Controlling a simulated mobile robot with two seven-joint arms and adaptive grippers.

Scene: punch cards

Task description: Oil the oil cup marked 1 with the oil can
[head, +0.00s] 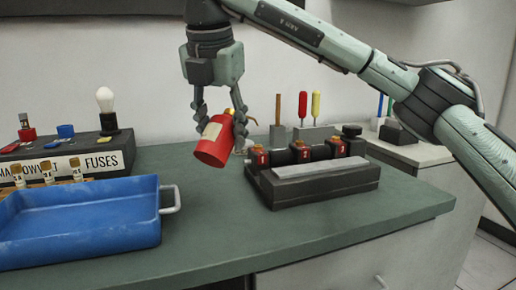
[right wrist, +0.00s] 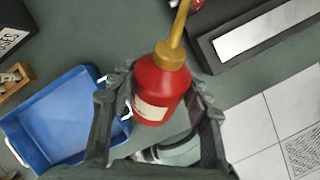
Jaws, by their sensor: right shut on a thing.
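My right gripper (head: 222,108) is shut on the red oil can (head: 214,145), which has a cream label and a brass spout. The can is held tilted above the green bench, left of the dark block with the oil cups. In the right wrist view the can (right wrist: 160,92) sits between the fingers, its brass spout (right wrist: 178,30) pointing to the top. Several red oil cups stand in a row along the block; the leftmost cup (head: 258,157) is nearest the can. The numbers on the cups are too small to read surely. My left gripper is not in view.
A blue tray (head: 110,238) with a metal handle stands at the front left. A fuse box (head: 118,152) with a bulb is behind it. Upright tools with red and yellow handles (head: 316,104) stand behind the cups. Bench (head: 215,228) is clear between tray and block.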

